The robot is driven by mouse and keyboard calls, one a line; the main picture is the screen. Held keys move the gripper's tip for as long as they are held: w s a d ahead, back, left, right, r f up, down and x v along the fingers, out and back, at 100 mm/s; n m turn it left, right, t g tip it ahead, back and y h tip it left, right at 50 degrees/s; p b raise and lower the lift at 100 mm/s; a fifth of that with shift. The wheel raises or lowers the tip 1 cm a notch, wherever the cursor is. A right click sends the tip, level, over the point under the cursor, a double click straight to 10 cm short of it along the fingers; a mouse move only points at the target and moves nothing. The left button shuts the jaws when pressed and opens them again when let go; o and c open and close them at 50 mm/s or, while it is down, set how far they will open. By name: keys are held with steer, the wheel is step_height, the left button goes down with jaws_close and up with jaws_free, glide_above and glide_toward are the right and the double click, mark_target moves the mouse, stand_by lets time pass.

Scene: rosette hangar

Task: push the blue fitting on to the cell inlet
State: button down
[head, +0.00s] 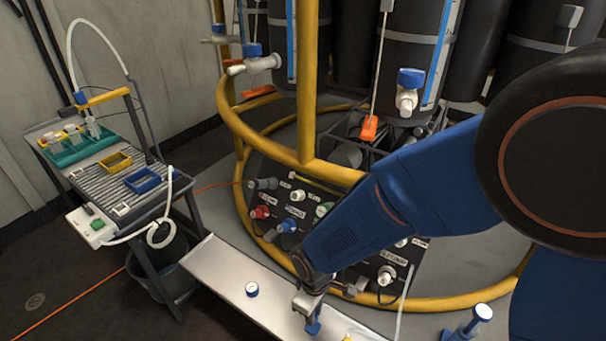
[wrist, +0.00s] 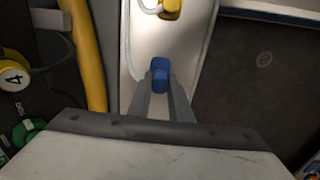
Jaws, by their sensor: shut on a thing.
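My gripper (head: 311,308) is in the lower middle of the head view, above the pale bench strip. It is shut on the blue fitting (head: 313,326). In the wrist view the blue fitting (wrist: 160,70) sits between the tips of the two grey fingers (wrist: 161,92). The dark port panel (head: 275,218) is behind and left of my gripper, partly hidden by my arm. It carries several coloured and white ports, one of them blue (head: 287,226). The labels are too small to tell which port is the cell inlet. The fitting is apart from the panel.
A yellow rail (head: 262,243) curves round the panel, close to my gripper. The pale bench strip (head: 215,265) bears a white-topped blue piece (head: 252,289). A yellow fitting with a hose (wrist: 171,8) lies ahead in the wrist view. A trolley (head: 100,172) stands at left.

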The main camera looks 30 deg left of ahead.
steer(key=shift+r, duration=0.6)
steer(key=shift+a, duration=0.1)
stand_by(0.3)
steer(key=shift+w+a+n, duration=0.15)
steer(key=shift+w+n, duration=0.05)
steer(key=shift+n, duration=0.1)
steer(key=w+a+r+n+t+h, duration=0.1)
steer(key=w+a+r+n+t, duration=0.5)
steer(key=w+a+r, duration=0.4)
steer(key=w+a+r+n+t, duration=0.55)
steer(key=a+r, duration=0.25)
steer(key=a, duration=0.3)
steer(key=shift+x, duration=3.4)
steer(key=shift+w+f, duration=0.1)
steer(key=shift+w, duration=0.15)
